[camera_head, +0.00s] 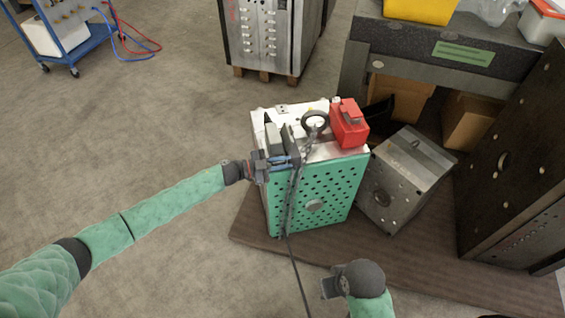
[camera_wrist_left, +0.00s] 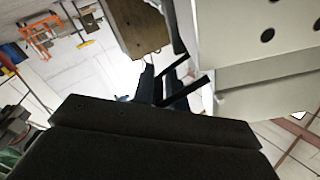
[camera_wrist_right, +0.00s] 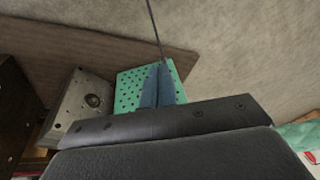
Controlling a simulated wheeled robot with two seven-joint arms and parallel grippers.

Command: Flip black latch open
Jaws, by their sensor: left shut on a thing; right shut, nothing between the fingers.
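The mould base (camera_head: 277,205) stands upright on a brown mat, with a green perforated plate on its near face. The black latch (camera_head: 289,141) appears as a dark narrow bar at its top left edge. My left gripper (camera_head: 285,162) is shut at that edge. In the left wrist view, its blue fingers (camera_wrist_left: 165,85) close on a dark bar that looks like the latch (camera_wrist_left: 188,91); the exact contact is partly hidden. My right gripper (camera_head: 330,287) is shut and empty, low in front of the mould base. Its fingertips (camera_wrist_right: 157,85) meet in the right wrist view.
A red box (camera_head: 349,124) and a lifting ring (camera_head: 315,121) sit on top. A chain and dark cable hang down the green face. A grey metal block (camera_head: 410,178) leans close on the right, beside a dark plate (camera_head: 515,160).

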